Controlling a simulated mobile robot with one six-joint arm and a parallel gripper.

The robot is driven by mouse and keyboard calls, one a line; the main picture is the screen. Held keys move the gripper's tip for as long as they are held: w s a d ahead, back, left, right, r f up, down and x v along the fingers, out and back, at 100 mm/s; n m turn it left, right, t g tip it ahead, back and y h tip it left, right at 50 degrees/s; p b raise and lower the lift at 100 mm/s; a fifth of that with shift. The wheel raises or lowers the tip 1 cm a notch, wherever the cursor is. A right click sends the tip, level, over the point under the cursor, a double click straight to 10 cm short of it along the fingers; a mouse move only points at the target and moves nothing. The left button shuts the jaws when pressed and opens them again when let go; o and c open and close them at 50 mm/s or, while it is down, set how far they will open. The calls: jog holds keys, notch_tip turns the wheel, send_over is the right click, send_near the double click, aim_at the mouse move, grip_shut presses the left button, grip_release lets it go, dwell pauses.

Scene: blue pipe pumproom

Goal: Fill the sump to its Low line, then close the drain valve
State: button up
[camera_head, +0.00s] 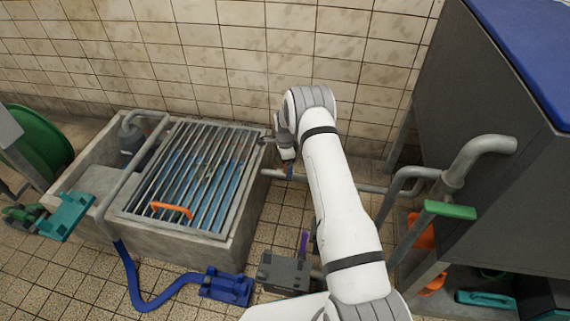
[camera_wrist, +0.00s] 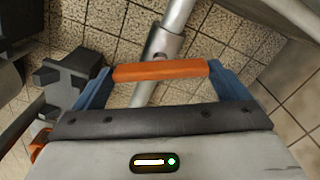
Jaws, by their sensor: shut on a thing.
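The sump (camera_head: 245,235) is a concrete basin under a metal grate (camera_head: 205,175), with blue water showing between the bars. No Low line can be made out. My gripper (camera_head: 289,172) is low beside the sump's right wall, at the grey pipe, and is small in the head view. In the wrist view my gripper (camera_wrist: 163,72) has its two blue fingers at either end of an orange handle (camera_wrist: 160,71), shut on it. The handle lies across a grey pipe with a collar (camera_wrist: 165,45). Whether this is the drain valve cannot be told.
An orange handle (camera_head: 170,210) lies on the grate. A green lever (camera_head: 450,210) sits on the pipework at right, beside a grey tank (camera_head: 490,110). A blue hose (camera_head: 150,300) and grey block (camera_head: 285,272) are on the floor in front.

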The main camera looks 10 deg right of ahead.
aim_at(285, 165)
jog(key=m, duration=0.5)
jog(key=shift+m+b, duration=0.3)
dwell(0.4)
jog(key=o, duration=0.6)
jog(key=shift+r, duration=0.1)
notch_tip(285, 165, up, 8)
jog(key=p, duration=0.2)
jog(key=shift+f+p, duration=0.2)
jog(key=shift+p, duration=0.1)
